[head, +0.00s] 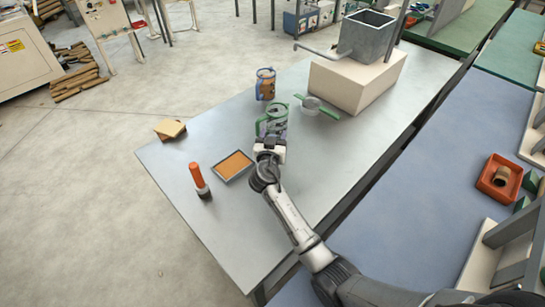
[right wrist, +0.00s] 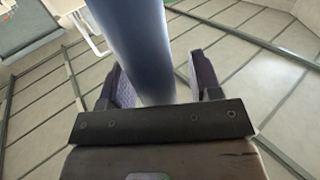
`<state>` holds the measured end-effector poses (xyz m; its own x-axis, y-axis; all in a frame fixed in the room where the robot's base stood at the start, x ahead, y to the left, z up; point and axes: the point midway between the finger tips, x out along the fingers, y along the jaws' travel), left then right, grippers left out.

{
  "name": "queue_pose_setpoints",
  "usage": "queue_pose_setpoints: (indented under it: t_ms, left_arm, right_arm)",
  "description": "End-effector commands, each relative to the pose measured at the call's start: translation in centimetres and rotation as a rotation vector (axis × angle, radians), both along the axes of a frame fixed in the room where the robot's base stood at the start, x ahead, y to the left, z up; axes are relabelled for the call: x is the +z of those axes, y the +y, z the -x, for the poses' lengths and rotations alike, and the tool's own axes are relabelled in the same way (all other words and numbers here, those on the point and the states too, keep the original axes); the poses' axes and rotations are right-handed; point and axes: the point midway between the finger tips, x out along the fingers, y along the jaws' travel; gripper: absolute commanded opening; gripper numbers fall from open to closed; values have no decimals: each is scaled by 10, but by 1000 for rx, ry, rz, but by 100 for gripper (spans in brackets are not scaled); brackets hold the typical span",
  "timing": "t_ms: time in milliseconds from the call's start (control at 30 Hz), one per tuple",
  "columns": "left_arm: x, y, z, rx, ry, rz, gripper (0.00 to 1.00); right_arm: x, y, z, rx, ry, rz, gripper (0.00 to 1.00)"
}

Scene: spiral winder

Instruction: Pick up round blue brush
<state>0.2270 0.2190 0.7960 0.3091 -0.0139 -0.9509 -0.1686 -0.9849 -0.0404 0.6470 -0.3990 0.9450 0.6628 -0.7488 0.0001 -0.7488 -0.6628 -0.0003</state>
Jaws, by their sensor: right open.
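My right gripper (head: 268,147) is over the grey table, just in front of a green-framed item (head: 272,121). In the right wrist view the gripper (right wrist: 160,86) is open, with its two dark fingers apart. A smooth, round blue-grey shaft (right wrist: 134,42) passes between and beyond the fingers. I cannot tell whether it touches them, nor which item of the head view it is. A blue-framed item (head: 265,84) with an orange-brown middle stands behind the green one. I cannot make out brush bristles on either. My left gripper is not in view.
An orange-handled tool (head: 199,178) stands left, beside a shallow orange-filled tray (head: 233,166). Small blocks (head: 170,130) lie at the left edge. A beige box (head: 355,82) carries a metal hopper (head: 368,36) at the back right. The table's right front is clear.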

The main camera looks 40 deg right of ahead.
Motion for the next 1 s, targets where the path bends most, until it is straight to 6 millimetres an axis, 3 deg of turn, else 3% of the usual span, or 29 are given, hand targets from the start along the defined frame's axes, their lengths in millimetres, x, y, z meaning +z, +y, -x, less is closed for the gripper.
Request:
queue_pose_setpoints:
  t_ms: [67,600,1000]
  left_arm:
    - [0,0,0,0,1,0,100]
    - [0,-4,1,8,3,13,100]
    - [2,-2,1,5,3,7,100]
  right_arm:
    - [0,0,0,0,0,0,53]
    - [0,0,0,0,0,0,2]
    - [11,0,0,-1,-3,0,0]
